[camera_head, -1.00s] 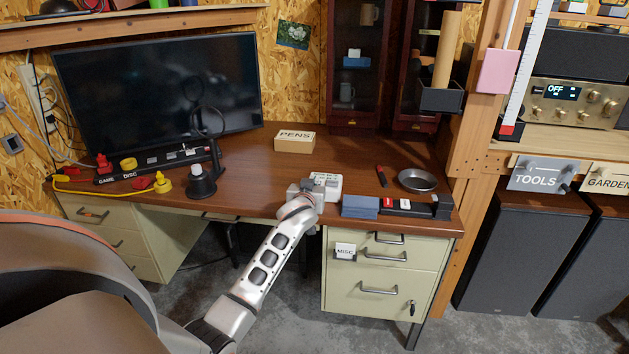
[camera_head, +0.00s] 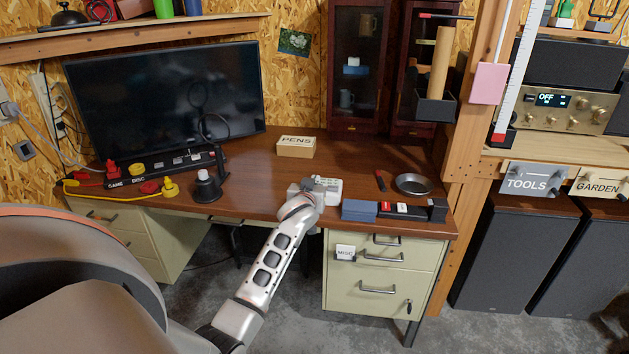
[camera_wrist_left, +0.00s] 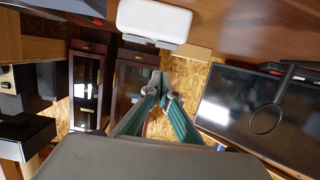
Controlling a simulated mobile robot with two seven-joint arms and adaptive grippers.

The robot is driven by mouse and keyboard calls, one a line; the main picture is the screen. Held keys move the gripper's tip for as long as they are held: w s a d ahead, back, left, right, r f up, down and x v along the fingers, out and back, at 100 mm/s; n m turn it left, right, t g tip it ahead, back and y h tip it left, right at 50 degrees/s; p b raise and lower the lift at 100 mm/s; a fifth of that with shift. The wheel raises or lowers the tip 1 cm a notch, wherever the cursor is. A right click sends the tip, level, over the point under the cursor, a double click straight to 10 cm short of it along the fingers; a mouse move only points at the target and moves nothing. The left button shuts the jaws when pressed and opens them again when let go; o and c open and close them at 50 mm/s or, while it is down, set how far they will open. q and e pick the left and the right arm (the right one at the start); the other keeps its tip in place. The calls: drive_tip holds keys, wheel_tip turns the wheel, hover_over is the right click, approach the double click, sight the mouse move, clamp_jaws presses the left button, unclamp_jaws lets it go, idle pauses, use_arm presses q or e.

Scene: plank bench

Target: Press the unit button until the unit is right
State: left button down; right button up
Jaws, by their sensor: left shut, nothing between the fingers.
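A small white device (camera_head: 332,193) with dark markings lies near the front edge of the brown desk. It is partly hidden by my left wrist and gripper (camera_head: 326,183). In the left wrist view the white device (camera_wrist_left: 155,20) shows as a blank white box at the top, seen from another angle. My left gripper (camera_wrist_left: 163,84) is shut and empty, its two fingertips together. In that view the tips appear below the device; I cannot tell whether they touch it. The unit button and the unit reading cannot be made out. My right gripper is not in view.
A PENS box (camera_head: 295,147) stands behind the device. Blue and black boxes (camera_head: 359,210) and a round metal dish (camera_head: 413,184) lie to its right. A black stand (camera_head: 207,186) and a large monitor (camera_head: 165,100) are at the left.

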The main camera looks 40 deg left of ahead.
use_arm(q)
drive_tip(key=p+v, duration=0.1)
drive_tip(key=v, duration=0.6)
idle(0.9)
drive_tip(key=s+d+f+m+g+h, duration=0.1)
drive_tip(key=s+d+f+m+h, duration=0.7)
drive_tip(key=s+d+f, duration=1.35)
drive_tip(key=s+d+f+m+g+h+p, duration=0.1)
drive_tip(key=s+d+f+m+h, duration=0.1)
drive_tip(key=s+d, duration=0.7)
drive_tip(key=shift+s+d+f+g, duration=0.25)
drive_tip(key=shift+s+f, duration=0.55)
drive_tip(key=shift+s, duration=0.45)
drive_tip(key=shift+a, duration=0.1)
